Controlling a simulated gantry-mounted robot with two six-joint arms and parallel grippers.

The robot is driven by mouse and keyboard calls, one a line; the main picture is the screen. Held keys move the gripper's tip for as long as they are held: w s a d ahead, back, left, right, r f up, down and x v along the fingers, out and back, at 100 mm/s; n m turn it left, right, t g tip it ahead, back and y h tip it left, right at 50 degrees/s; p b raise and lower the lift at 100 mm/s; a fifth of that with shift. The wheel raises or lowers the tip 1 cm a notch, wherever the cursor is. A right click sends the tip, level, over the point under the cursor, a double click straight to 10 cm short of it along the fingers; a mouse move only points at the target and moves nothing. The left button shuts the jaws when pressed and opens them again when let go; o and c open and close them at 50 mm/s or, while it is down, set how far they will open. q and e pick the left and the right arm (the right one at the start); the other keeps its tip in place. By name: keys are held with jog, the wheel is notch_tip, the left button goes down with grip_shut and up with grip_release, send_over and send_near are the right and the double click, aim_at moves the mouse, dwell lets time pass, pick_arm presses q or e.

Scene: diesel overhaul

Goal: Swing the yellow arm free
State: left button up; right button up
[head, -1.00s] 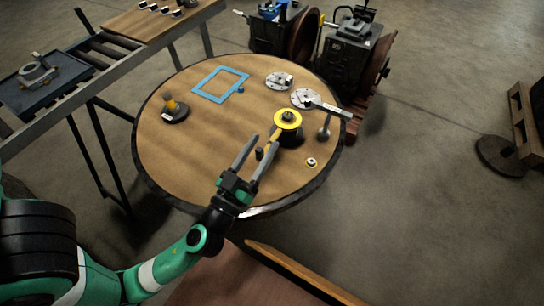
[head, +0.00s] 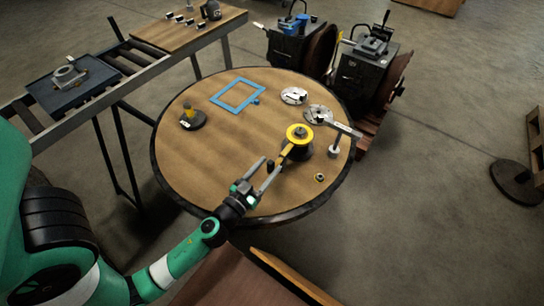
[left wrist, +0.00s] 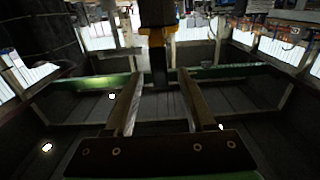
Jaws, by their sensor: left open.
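The yellow arm (head: 285,152) reaches toward the lower left from a yellow ring (head: 299,133) on a black base on the round table. A dark peg (head: 270,164) shows at its outer end. My left gripper (head: 272,161) is open at this end, with one finger on each side of the peg. In the left wrist view, a dark post (left wrist: 158,68) with a yellow piece (left wrist: 157,35) above it stands between the open fingertips, with a gap on both sides. Contact does not show. My right gripper is not in view.
The table's left middle is clear.

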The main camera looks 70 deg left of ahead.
aim_at(281, 155)
pick_arm(q)
jog(key=shift+x, duration=1.3)
jog(key=shift+f, duration=0.1)
grip_shut()
